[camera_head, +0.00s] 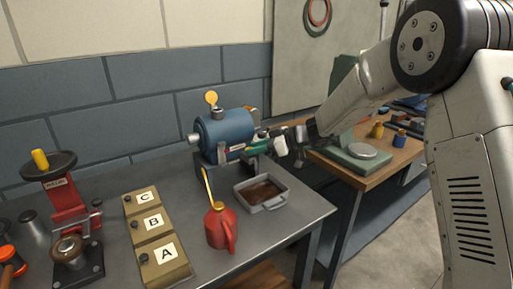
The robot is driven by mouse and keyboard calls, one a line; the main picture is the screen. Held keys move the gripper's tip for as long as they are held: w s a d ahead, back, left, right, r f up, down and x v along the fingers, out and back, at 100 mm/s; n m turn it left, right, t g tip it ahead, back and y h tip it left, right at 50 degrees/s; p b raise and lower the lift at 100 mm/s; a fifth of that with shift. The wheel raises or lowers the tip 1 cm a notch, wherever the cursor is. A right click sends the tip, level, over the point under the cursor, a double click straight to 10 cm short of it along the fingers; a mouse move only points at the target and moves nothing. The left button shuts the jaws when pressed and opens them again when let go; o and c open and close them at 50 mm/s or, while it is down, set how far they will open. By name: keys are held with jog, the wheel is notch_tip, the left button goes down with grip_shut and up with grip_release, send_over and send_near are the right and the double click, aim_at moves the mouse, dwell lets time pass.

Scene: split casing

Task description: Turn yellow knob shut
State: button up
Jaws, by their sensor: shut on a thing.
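A blue rounded casing (225,130) stands on a dark cradle at the back of the grey bench. A round yellow knob (211,98) sits on top of it, on a short neck. A second, smaller yellow-brown part (250,109) shows behind the casing's upper right. My gripper (246,149) reaches in from the right, low at the casing's right front, below and apart from the top knob. It is shut on a small part that its white and green body largely hides; I cannot tell what that part is.
A grey tray (270,204) with brown contents and a red oil can (219,228) with a yellow spout stand in front. Boxes A, B and C (157,235) and a red press (66,200) are left. A wooden bench (378,180) with a green stand is right.

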jog(key=m+t, duration=0.1)
jog(key=m+t+h, duration=0.1)
jog(key=m+t, duration=0.1)
jog(key=s+m+t+h, duration=0.1)
jog(key=shift+a+m+t, duration=0.25)
jog(key=shift+m+t, duration=0.05)
jog(key=shift+t, duration=0.1)
jog(key=shift+s+a+m+t+h, duration=0.1)
jog(key=shift+a+m+t+h, duration=0.05)
jog(key=shift+m+t+h, duration=0.7)
jog(key=shift+s+a+m+t+h, duration=0.1)
jog(key=shift+m+t+h, duration=0.65)
jog(key=shift+m+h, duration=0.15)
jog(key=shift+m, duration=0.35)
jog(key=shift+r, duration=0.1)
jog(key=o, duration=1)
jog(key=shift+c, duration=0.2)
jog(key=v, duration=0.7)
jog(key=shift+s, duration=0.35)
jog(key=shift+d+r, duration=0.1)
jog(key=shift+d, duration=0.05)
